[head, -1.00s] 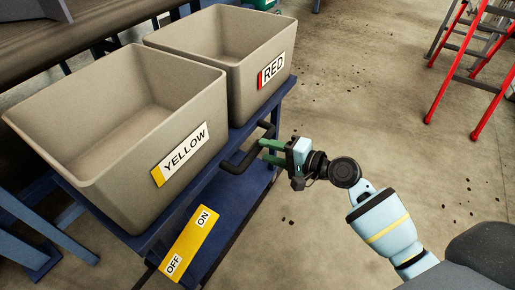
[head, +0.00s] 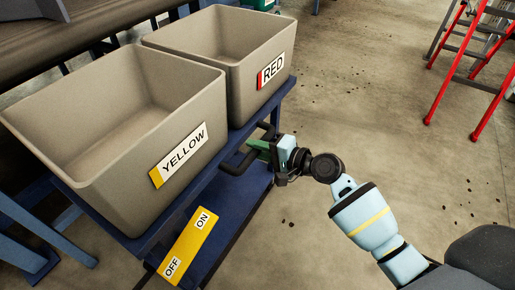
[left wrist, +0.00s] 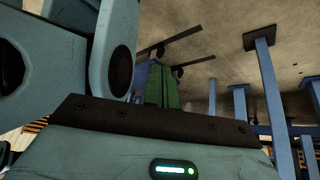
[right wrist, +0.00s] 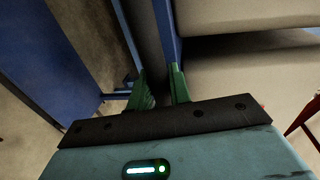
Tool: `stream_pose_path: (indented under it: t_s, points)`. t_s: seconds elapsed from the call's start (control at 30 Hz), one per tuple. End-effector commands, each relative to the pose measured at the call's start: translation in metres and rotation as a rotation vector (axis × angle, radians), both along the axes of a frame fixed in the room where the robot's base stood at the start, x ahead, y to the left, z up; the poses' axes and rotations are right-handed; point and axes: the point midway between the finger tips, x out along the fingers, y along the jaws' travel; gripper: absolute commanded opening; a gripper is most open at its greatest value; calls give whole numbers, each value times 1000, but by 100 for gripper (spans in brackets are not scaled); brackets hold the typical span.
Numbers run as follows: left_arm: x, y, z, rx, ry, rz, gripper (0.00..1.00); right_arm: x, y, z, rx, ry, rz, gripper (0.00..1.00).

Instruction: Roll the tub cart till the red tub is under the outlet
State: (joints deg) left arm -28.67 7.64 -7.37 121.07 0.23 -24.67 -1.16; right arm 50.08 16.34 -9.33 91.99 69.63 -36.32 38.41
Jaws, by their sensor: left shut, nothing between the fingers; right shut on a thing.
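The tub cart (head: 205,188) has a blue frame and carries two grey-beige tubs. The tub labelled RED (head: 245,75) stands behind the tub labelled YELLOW (head: 110,165); both look empty. A black handle (head: 231,167) juts from the cart's near side. My right gripper (head: 258,150) is shut on that handle; in the right wrist view its green fingers (right wrist: 162,88) sit either side of the dark bar. My left gripper (left wrist: 164,88) shows only in the left wrist view, its green fingers together and empty. I cannot make out the outlet.
A yellow OFF/ON plate (head: 188,246) is low beside the cart. A red ladder-like frame (head: 465,75) stands at the upper right. Dark machinery (head: 60,55) runs behind the tubs at the upper left. The floor (head: 350,110) right of the cart is mostly clear, with small dark crumbs.

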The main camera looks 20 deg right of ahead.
Motion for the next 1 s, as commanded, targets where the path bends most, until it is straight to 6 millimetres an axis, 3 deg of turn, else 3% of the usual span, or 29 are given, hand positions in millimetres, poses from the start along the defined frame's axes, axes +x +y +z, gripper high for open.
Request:
stream_pose_path:
  t_s: [0.37,0.8,1.0]
  points:
    - [2,-2,9,-3,-7,-1,0,-8,10,2,1,1,2,0]
    - [11,-12,65,-18,-50,-8,0,-73,94,5,4,4,8,0]
    - [9,-13,77,-24,-50,0,0,-98,125,3,3,2,3,0]
